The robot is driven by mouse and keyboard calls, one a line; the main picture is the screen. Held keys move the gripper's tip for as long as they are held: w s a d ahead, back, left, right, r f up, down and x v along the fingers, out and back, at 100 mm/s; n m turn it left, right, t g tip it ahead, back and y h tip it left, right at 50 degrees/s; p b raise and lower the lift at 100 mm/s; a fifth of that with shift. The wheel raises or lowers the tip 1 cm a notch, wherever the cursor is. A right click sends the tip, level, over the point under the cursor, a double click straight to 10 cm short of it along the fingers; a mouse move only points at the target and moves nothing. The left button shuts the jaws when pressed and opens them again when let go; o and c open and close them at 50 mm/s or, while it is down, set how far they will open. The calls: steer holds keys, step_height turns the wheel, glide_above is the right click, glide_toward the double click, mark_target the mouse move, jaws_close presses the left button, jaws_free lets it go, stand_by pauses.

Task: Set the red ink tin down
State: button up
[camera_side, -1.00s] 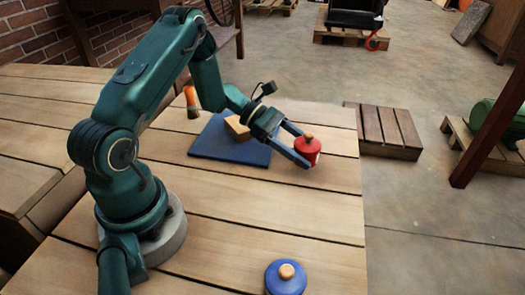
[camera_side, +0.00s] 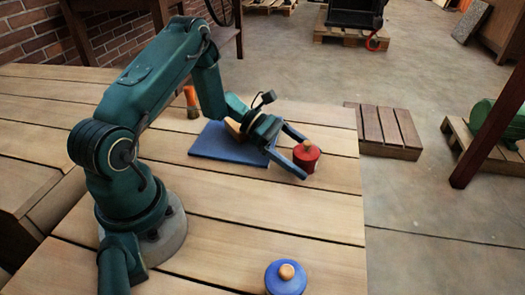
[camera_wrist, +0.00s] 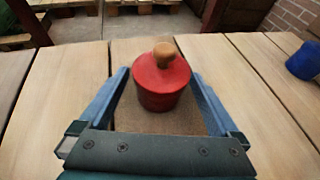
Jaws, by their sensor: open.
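The red ink tin (camera_side: 307,159), with a wooden knob on its lid, stands upright on the wooden table near its right edge. My gripper (camera_side: 304,158) is open, low over the table, with its fingers on either side of and just behind the tin. In the wrist view the tin (camera_wrist: 162,84) stands upright ahead of my open gripper (camera_wrist: 163,82), between the blue fingers, with gaps visible on both sides. The tin's underside is hidden.
A blue tin (camera_side: 286,278) with a wooden knob stands at the table's front. An orange-handled brush (camera_side: 191,101) stands beyond. The planks between the tins are clear.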

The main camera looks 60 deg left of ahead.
steer(key=shift+r, duration=0.2)
steer(key=v, duration=1.1)
steer(key=shift+s+a+r, duration=0.1)
steer(key=shift+s+a, duration=0.15)
steer(key=shift+d+r+m, duration=0.2)
steer(key=shift+r+m, duration=0.1)
steer(key=s+d+r+m+y, duration=0.5)
steer(key=s+d+m+y, duration=0.1)
steer(key=m, duration=0.5)
steer(key=s+d+r+m+y, duration=0.5)
steer(key=s+m, duration=0.3)
steer(key=m, duration=0.4)
steer(key=shift+d+r+g+y, duration=0.25)
steer(key=shift+d+g+y, duration=0.15)
steer(key=shift+d, duration=0.15)
steer(key=shift+o, duration=0.2)
